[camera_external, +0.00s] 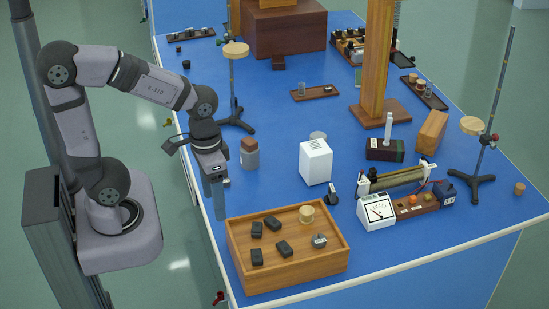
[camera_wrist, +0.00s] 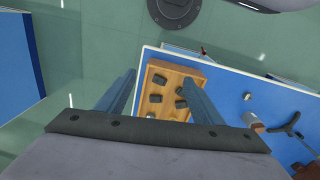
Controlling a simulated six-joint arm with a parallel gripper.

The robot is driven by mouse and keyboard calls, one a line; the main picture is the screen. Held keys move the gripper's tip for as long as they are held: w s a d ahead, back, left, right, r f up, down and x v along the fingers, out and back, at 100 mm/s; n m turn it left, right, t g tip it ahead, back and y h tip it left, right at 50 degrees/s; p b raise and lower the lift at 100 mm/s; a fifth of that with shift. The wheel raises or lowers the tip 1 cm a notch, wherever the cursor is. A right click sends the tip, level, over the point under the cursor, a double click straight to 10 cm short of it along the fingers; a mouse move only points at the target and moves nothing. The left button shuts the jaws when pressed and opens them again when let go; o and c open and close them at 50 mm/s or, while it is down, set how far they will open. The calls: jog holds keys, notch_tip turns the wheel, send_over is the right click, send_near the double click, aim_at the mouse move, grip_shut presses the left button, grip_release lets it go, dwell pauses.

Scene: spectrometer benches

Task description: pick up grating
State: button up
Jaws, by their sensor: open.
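The wooden tray (camera_external: 300,279) stands at the near left corner of the blue bench. It holds several dark blocks (camera_external: 284,249), a pale round wooden piece (camera_external: 306,214) and a small grey piece with a knob (camera_external: 319,241). I cannot tell which thing, if any of these, is the grating. My gripper (camera_external: 217,205) points down above the bench's left edge, behind and left of the tray. It is open and empty. In the wrist view the tray (camera_wrist: 174,69) with dark blocks (camera_wrist: 155,99) shows between and beyond the fingers (camera_wrist: 160,77), partly hidden by the right finger.
A meter (camera_external: 377,209) stands right of the tray. A tall wooden post (camera_external: 375,65) and a stand (camera_external: 234,80) rise behind.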

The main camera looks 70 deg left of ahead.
jog(key=w+d+f+n+t+h+b, duration=0.1)
jog(key=w+f+n+h+b, duration=0.1)
jog(key=w+f+n+b, duration=0.25)
jog(key=w+d+f+n+t+h+b, duration=0.1)
jog(key=w+n+t+b, duration=0.1)
jog(key=w+n+b, duration=0.4)
jog(key=w+a+n+t+h+b, duration=0.1)
jog(key=w+a+n+t+b, duration=0.25)
jog(key=w, duration=0.35)
jog(key=w+a+n+t+h+b, duration=0.1)
jog(key=w+a+n+t+b, duration=0.1)
jog(key=w+n+b, duration=0.45)
jog(key=w+a+r+n+t+y+b, duration=0.25)
jog(key=w+a+n+t+b, duration=0.35)
jog(key=a, duration=0.5)
jog(key=w+a+r+n+t+y+b, duration=0.1)
jog(key=w+a+r+n+t+b, duration=0.2)
jog(key=w+a+n+b, duration=0.65)
jog(key=m+p, duration=0.3)
send_near(330, 189)
jog(key=w, duration=0.3)
jog(key=shift+w+h, duration=0.25)
jog(key=shift+w+f, duration=0.15)
jog(key=shift+f, duration=0.25)
jog(key=shift+w+d+r, duration=0.1)
jog(key=shift+w, duration=0.6)
jog(key=shift+w, duration=0.1)
